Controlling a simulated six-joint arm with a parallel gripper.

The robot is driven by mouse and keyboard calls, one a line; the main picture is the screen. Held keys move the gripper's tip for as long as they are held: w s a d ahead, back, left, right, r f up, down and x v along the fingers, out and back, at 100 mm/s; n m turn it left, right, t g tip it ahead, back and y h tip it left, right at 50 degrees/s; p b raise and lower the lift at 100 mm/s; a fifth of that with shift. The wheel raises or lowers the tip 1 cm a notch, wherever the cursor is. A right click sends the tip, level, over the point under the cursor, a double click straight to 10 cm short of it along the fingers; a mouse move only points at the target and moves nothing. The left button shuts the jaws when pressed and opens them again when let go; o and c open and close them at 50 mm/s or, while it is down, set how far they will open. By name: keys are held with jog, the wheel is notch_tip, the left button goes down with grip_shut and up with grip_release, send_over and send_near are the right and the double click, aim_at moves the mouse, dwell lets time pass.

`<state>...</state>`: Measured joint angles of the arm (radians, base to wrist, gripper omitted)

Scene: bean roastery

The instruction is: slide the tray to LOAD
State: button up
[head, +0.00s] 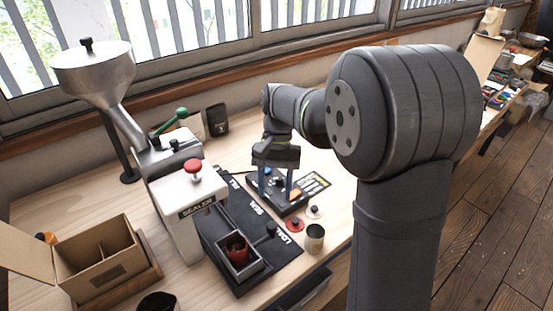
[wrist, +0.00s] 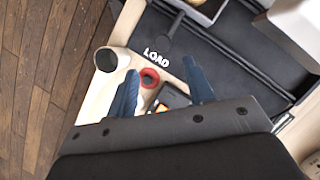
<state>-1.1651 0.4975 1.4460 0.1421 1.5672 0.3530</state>
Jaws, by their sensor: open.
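The tray (head: 221,262) is a small grey open box with a dark red pouch (head: 236,247) standing in it. It sits on the near end of the black track (head: 232,215), roughly level with the white LOAD label (head: 284,238). A dark handle with a round knob (head: 271,228) reaches from the tray toward the label; the knob also shows in the wrist view (wrist: 167,45). Part of the tray (wrist: 208,17) shows at the wrist view's top edge. My gripper (head: 275,192) is open and empty, above a black box beside the track, apart from the handle.
The white sealer (head: 190,215) with a red knob stands left of the track. The black box (head: 292,207) with an orange part lies below my gripper. A can (head: 315,238) and a red ring (head: 295,224) are near LOAD. An open carton (head: 100,255) stands at left.

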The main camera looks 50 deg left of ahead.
aim_at(273, 225)
jog(key=v, duration=0.7)
jog(key=shift+r, duration=0.25)
jog(key=x, duration=1.7)
jog(key=shift+a+f, duration=0.1)
jog(key=shift+f, duration=0.1)
